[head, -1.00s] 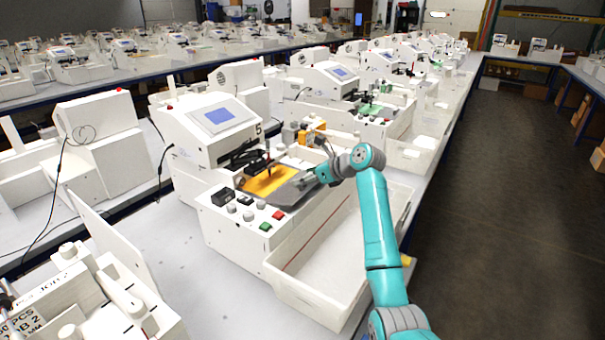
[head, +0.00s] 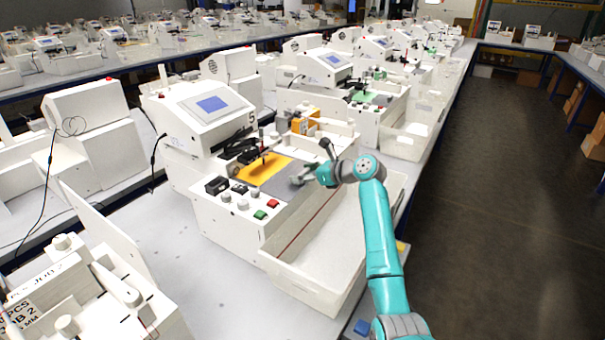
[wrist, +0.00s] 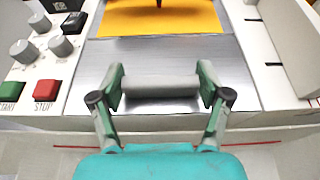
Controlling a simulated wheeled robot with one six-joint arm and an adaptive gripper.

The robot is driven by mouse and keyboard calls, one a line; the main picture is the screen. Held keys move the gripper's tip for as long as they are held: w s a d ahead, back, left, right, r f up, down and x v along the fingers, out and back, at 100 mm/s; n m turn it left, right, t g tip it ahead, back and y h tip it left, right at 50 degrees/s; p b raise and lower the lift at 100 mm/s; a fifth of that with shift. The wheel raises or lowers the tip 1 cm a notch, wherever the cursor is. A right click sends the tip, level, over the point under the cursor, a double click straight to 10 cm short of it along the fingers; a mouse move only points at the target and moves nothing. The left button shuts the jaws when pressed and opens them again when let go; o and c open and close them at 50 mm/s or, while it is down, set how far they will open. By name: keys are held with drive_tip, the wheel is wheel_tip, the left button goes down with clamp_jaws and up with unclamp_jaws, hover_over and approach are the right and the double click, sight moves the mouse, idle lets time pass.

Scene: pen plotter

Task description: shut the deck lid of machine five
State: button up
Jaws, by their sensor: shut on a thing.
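Machine five (head: 215,118) is the white plotter with a blue screen and a "5" on its side. Its deck lid is a grey metal plate (head: 277,182) in front of the yellow sheet (head: 265,168); it looks level with the deck. The lid also shows in the wrist view (wrist: 160,60), with a grey bar handle (wrist: 160,87) near its front edge. My gripper (head: 301,179) is over the lid's front edge. In the wrist view its fingers (wrist: 161,90) are shut on the two ends of the handle. Any small gap under the lid is hidden.
Green (wrist: 9,91) and red (wrist: 45,90) buttons and several knobs are left of the lid. A white open tray (head: 335,240) sits in front of the machine, below my arm. A raised white side wall (wrist: 294,45) is on the right. The pen (head: 264,158) is above the yellow sheet.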

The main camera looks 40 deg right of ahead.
drive_tip(key=o, duration=1.6)
drive_tip(key=shift+s+d+f, duration=0.1)
drive_tip(key=shift+s+f, duration=0.05)
drive_tip(key=shift+f, duration=0.45)
drive_tip(key=shift+o, duration=0.3)
drive_tip(key=shift+r, duration=0.25)
drive_tip(key=v, duration=1.2)
